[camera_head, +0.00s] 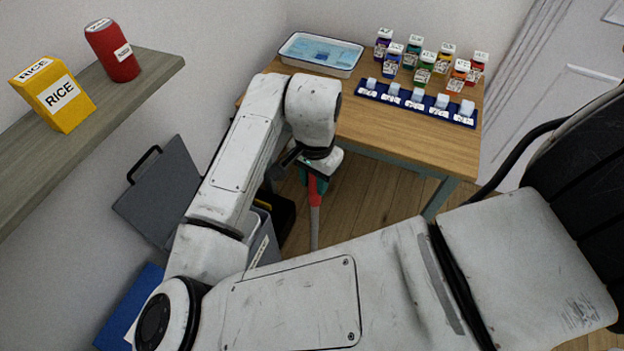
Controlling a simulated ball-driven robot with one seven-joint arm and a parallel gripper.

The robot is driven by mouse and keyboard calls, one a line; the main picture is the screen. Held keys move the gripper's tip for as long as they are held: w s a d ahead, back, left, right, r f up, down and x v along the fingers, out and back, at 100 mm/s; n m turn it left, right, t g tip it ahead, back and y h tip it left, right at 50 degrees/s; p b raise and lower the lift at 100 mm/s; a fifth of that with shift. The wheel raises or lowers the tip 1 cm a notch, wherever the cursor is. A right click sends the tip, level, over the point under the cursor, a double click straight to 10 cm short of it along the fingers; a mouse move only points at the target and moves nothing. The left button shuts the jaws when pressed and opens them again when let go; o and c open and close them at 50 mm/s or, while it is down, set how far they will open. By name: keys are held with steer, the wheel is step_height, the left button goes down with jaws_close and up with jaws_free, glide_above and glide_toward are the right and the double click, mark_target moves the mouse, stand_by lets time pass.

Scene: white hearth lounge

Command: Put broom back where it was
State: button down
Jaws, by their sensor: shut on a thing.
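The broom (315,212) shows as a red handle below my wrist, with a small teal part beside its upper end. Its lower end passes out of sight behind my arm, and no bristles show. My gripper (312,174) is shut on the upper part of the handle, in front of the wooden table's left end. My wrist covers most of the jaws, so the exact grip is hidden.
A wooden table (400,130) bears a white tray (350,70), several bottles (427,66) and a blue rack (425,108). A grey bin (264,240) stands near the broom. A shelf (150,70) holds a rice box (58,100) and red can (112,52).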

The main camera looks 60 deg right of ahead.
steer(key=shift+f, duration=0.55)
steer(key=c, duration=0.8)
jaws_free()
step_height(320, 180, up, 12)
steer(key=shift+r, duration=0.1)
